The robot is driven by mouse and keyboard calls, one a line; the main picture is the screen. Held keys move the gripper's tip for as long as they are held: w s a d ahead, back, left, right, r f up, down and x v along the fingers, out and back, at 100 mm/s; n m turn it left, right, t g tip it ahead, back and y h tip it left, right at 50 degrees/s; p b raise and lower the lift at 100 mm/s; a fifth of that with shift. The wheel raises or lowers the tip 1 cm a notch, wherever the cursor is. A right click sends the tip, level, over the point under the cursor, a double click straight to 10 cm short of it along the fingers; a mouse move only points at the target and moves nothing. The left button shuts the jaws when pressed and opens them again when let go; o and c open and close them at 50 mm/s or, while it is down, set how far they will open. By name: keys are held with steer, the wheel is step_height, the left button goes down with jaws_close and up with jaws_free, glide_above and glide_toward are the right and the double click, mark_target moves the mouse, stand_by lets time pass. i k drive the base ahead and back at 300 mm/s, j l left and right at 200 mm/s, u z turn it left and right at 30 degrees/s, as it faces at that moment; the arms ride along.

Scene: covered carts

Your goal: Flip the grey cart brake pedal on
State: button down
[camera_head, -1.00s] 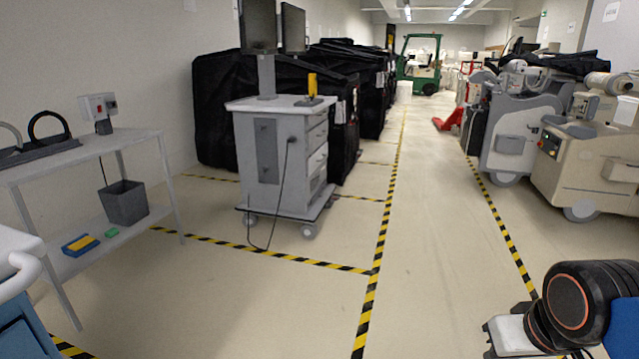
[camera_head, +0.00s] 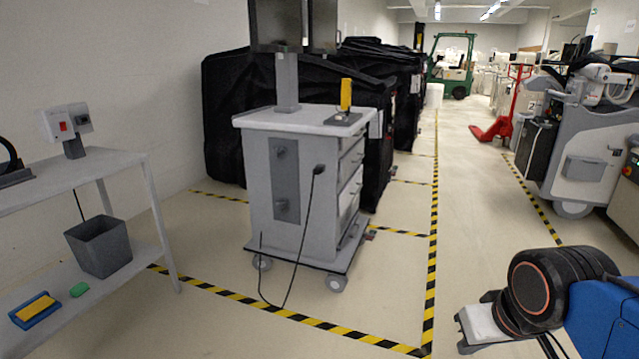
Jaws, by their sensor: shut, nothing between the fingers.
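The grey cart (camera_head: 265,185) stands upright on casters left of the picture's middle, with drawers on its right side and a dark cable hanging down its front. No other pedal can be made out. My gripper (camera_head: 476,326) is at the bottom right, seen partly past my wrist. It is shut and empty, apart from the cart and nearer to me.
A white table (camera_head: 75,172) with a grey bin (camera_head: 100,246) on its lower shelf stands at the left. Black covered carts (camera_head: 225,115) line the wall behind. Clear floor runs along the yellow-black tape (camera_head: 433,240). A red pallet jack (camera_head: 495,130) stands farther back.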

mark_target(373, 234)
steer(key=i, duration=1.85)
steer(key=i+z, duration=0.2)
steer(key=i, duration=0.35)
steer(key=i+j+z, duration=0.25)
steer(key=i, duration=0.25)
